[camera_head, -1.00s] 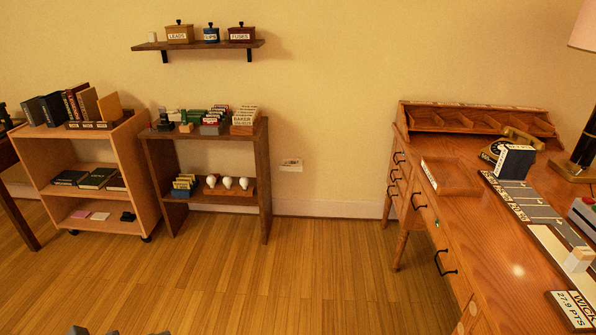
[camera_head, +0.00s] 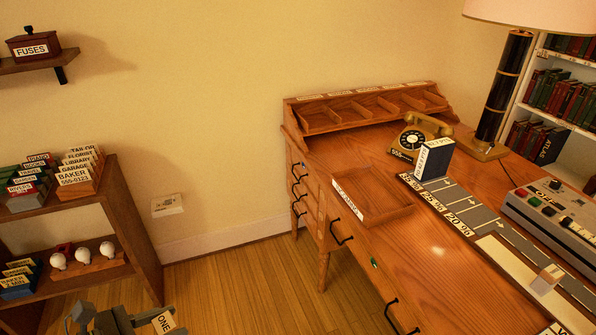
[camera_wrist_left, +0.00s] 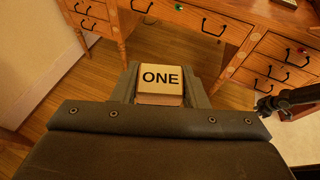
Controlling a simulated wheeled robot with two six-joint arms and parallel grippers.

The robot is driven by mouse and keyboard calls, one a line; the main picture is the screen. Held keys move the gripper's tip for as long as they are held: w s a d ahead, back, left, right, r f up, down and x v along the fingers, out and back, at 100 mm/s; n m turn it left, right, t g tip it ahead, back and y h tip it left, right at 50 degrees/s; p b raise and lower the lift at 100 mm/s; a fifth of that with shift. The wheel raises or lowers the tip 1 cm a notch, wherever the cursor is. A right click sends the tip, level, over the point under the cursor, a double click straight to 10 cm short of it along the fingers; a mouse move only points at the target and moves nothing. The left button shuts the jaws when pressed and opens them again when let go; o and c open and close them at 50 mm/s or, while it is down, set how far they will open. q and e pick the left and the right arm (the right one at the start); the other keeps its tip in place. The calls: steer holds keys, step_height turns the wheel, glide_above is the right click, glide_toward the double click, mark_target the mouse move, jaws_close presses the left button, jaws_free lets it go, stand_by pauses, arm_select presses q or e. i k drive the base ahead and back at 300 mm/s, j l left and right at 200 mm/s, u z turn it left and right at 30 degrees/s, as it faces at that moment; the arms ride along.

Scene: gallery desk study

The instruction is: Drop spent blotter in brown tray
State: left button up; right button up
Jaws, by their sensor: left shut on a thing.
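My left gripper (camera_head: 128,322) is low at the bottom left of the head view, over the floor and away from the desk. It is shut on a pale block labelled "ONE" (camera_head: 166,322), which also shows between the fingers in the left wrist view (camera_wrist_left: 160,78). Whether this block is the blotter I cannot tell. A shallow brown wooden tray (camera_head: 392,217) lies on the left part of the desk top, with a white label on its left edge. It looks empty.
The desk (camera_head: 450,278) carries a telephone (camera_head: 408,143), a dark upright box (camera_head: 434,160), grey marked strips, a small block (camera_head: 546,280), a button console (camera_head: 555,217) and a lamp (camera_head: 500,85). A dark shelf (camera_head: 136,225) stands left. Open floor lies between shelf and desk.

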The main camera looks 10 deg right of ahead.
mark_target(368, 199)
steer(key=i+l+z, duration=0.1)
steer(key=z, duration=0.35)
steer(key=i+z, duration=0.4)
steer(key=i+j+z, duration=0.1)
steer(key=z, duration=0.35)
steer(key=i+j+z, duration=0.15)
steer(key=i+z, duration=0.15)
steer(key=z, duration=0.15)
